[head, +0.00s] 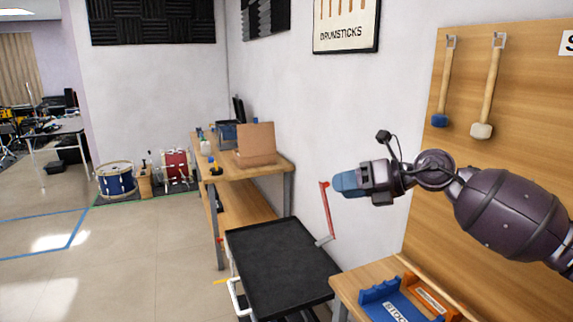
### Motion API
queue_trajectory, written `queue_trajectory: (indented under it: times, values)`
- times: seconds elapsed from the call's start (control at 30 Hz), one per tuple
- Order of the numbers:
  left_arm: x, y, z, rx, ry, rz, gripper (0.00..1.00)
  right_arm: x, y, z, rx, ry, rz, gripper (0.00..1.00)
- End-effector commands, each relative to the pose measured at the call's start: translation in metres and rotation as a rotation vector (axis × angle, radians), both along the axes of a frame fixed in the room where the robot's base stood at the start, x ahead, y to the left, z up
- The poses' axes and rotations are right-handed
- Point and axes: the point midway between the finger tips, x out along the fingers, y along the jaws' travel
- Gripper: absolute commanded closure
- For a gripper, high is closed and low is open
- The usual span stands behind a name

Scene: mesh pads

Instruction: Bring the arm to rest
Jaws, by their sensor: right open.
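My right arm (510,208) comes in from the right edge, dark purple-grey, held out in the air. Its right gripper (347,186), with blue fingertips, points left in front of the white wall. It is open, and nothing shows held in it. The fingers overlap in this view, so the gap between them is hard to see. My left gripper and left arm are not in view.
A cart with a black top (280,262) stands below the gripper. A wooden bench (360,277) at the bottom right carries a blue holder (378,293). Two mallets hang on the wooden board (540,130). A wooden table (272,168) stands behind. Open floor (150,270) lies left.

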Motion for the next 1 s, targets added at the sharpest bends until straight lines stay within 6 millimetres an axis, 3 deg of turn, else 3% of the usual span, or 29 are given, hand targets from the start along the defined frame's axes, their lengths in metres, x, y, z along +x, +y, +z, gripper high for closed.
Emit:
queue_trajectory:
  times: [0.07, 0.17, 0.27, 0.37, 0.47, 0.67, 0.87, 1.0]
  values:
    - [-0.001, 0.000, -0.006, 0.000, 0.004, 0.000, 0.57, -0.009, 0.017, 0.000, 0.208, 0.048, -0.005, 0.56]
    - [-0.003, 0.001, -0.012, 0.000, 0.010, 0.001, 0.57, -0.017, 0.025, 0.000, 0.477, 0.133, -0.048, 0.56]
    - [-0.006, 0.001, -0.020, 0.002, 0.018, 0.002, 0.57, -0.019, 0.020, -0.012, 0.740, 0.257, -0.132, 0.56]
    - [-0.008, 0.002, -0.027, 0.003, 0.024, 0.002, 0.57, -0.019, 0.006, -0.036, 0.968, 0.397, -0.246, 0.56]
    - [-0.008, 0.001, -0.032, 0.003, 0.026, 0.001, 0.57, -0.020, -0.013, -0.071, 1.157, 0.545, -0.376, 0.56]
    - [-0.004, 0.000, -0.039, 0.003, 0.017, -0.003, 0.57, -0.034, -0.051, -0.163, 1.440, 0.842, -0.653, 0.56]
    - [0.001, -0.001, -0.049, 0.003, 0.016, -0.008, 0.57, -0.073, -0.082, -0.265, 1.641, 1.120, -0.924, 0.56]
    - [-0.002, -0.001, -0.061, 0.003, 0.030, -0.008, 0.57, -0.113, -0.099, -0.331, 1.753, 1.283, -1.091, 0.56]
